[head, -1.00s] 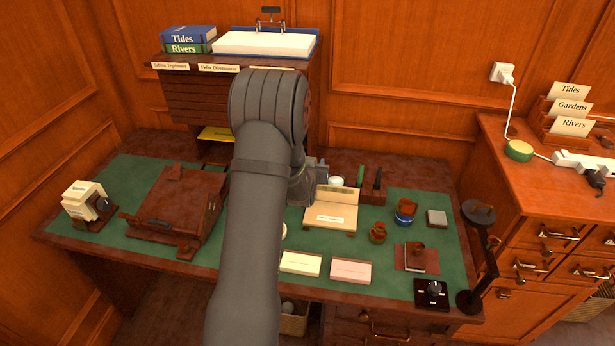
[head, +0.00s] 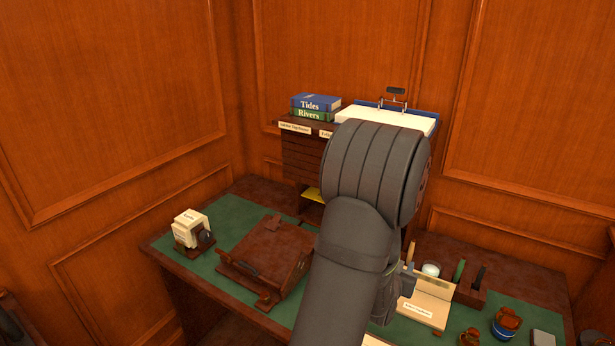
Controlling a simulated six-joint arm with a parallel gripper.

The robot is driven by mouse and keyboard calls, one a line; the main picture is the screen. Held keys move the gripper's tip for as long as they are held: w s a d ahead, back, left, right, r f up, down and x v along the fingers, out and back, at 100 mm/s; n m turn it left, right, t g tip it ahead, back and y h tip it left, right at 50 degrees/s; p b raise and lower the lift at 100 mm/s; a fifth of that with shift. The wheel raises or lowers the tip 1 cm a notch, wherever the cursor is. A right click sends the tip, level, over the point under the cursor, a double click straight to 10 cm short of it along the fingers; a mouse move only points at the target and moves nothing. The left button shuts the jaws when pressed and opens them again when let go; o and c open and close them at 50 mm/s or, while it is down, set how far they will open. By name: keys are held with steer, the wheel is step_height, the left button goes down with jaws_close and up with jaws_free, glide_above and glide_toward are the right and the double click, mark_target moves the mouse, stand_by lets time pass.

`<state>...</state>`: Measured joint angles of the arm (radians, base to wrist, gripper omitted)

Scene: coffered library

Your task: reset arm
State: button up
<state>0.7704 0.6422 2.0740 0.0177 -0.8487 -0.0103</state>
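My arm rises from the bottom middle of the head view and bends over the desk (head: 236,212). Its thick dark grey links fill the centre and hide part of the desk and of the shelf unit behind.
Blue and green books (head: 314,105) and a white paper tray (head: 385,118) top the shelf unit. Right of my arm are a cream card stand (head: 430,300), a pen holder (head: 468,295) and small pots (head: 507,322).

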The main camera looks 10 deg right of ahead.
mark_target(413, 243)
steer(key=x, duration=1.7)
steer(key=shift+w+d+f, duration=0.15)
steer(key=shift+f, duration=0.05)
steer(key=shift+r, duration=0.25)
steer(key=shift+f, duration=0.1)
steer(key=shift+s+a+f, duration=0.1)
steer(key=shift+s+a, duration=0.1)
steer(key=shift+a, duration=0.05)
steer(key=v, duration=1.7)
steer(key=x, duration=1.7)
steer(key=shift+w+d+f, duration=0.1)
steer(key=shift+w+d, duration=0.1)
steer(key=shift+d, duration=0.05)
step_height(413, 243, up, 8)
steer(key=shift+f, duration=0.2)
